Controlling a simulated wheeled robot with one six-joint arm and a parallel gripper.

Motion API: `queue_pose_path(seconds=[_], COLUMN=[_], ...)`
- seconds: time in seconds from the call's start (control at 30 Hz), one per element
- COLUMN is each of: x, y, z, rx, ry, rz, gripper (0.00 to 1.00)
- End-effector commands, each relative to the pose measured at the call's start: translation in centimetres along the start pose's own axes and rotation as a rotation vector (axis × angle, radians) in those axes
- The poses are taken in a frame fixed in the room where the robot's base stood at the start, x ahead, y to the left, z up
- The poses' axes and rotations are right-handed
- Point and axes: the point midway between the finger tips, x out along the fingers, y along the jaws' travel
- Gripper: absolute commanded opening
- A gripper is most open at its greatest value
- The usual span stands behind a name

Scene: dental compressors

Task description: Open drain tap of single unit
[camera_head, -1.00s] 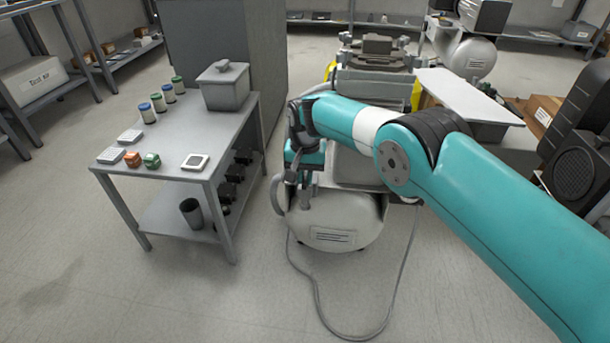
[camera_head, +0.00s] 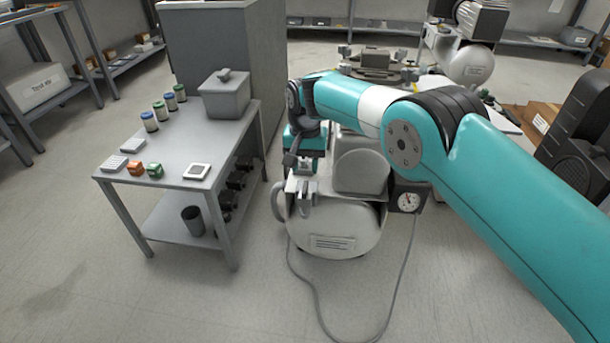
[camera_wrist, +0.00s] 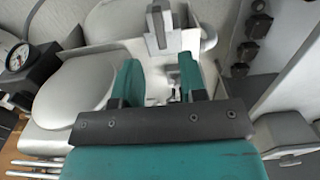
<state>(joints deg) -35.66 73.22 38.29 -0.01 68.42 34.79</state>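The single compressor unit has a pale grey tank (camera_head: 335,228) with a label and stands on the floor, right of the table. A dial gauge (camera_head: 408,202) sits at its right side and also shows in the wrist view (camera_wrist: 18,57). My gripper (camera_head: 304,152) is above the tank's left part, pointing down. In the wrist view my gripper (camera_wrist: 158,72) has two teal fingers apart with nothing held between them. A grey upright fitting (camera_wrist: 160,28) lies just beyond the fingertips; it also shows below the gripper in the head view (camera_head: 304,190). I cannot make out which part is the drain tap.
A grey table (camera_head: 185,145) with a lidded bin (camera_head: 225,95), jars and small blocks stands close on the left. A loose hose (camera_head: 312,290) lies on the floor in front. Another compressor (camera_head: 470,65) and a dark speaker-like box (camera_head: 580,130) are behind right.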

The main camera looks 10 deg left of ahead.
Motion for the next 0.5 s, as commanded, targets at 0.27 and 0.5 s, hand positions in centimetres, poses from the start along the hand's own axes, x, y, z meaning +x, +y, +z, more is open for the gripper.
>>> queue_pose_path(seconds=[0.27,0.5], x=[-7.2,-9.9], y=[0.0,0.0], z=[0.0,0.0], rx=[0.000,0.000], ry=[0.000,-0.001], rz=[0.000,0.000], gripper=[0.38,0.38])
